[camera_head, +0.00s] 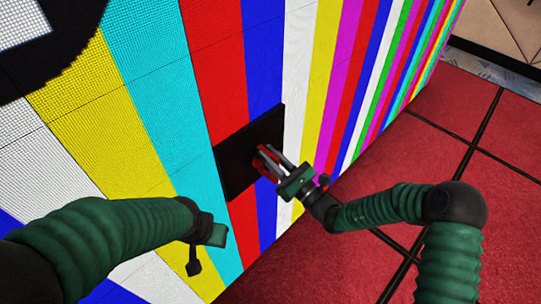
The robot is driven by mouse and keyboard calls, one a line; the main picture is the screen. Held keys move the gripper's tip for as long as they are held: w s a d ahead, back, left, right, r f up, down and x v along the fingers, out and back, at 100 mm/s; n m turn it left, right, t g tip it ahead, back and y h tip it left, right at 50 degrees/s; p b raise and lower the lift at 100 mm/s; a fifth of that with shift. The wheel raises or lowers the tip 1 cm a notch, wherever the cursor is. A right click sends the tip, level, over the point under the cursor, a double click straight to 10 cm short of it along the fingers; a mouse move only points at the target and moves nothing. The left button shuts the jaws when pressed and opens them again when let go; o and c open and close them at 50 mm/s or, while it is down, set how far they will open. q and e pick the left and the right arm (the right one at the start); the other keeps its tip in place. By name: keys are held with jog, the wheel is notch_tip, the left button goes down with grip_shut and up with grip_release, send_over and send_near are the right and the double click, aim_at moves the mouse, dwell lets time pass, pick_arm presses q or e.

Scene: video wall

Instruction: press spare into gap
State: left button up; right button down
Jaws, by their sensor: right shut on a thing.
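The spare (240,145) shows as a dark, near-black square panel against the colour-striped video wall, near the middle of the view. My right gripper (265,161) is shut on it at its lower right part, with red and grey finger parts against its dark face. No open gap shows apart from this dark square. I cannot tell whether the spare is flush with the wall or stands slightly proud. My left gripper (204,244) is low and left of the spare, in front of the cyan stripe, apart from it. Its fingers are too unclear to tell their opening.
The video wall (130,65) fills the left and middle with bright vertical stripes and fine tile seams. A red tiled floor (450,130) with dark joints lies to the right. A beige panelled surface (495,28) stands at the top right.

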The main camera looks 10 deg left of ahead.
jog(key=shift+x, duration=0.75)
dwell(1.3)
jog(key=shift+r, duration=0.1)
dwell(1.4)
jog(key=shift+s+d+p, duration=0.1)
jog(key=shift+p, duration=0.25)
jog(key=shift+s+d+p, duration=0.35)
jog(key=shift+s+d, duration=0.05)
jog(key=shift+d, duration=0.1)
jog(key=shift+s+d, duration=0.1)
jog(key=shift+d, duration=0.05)
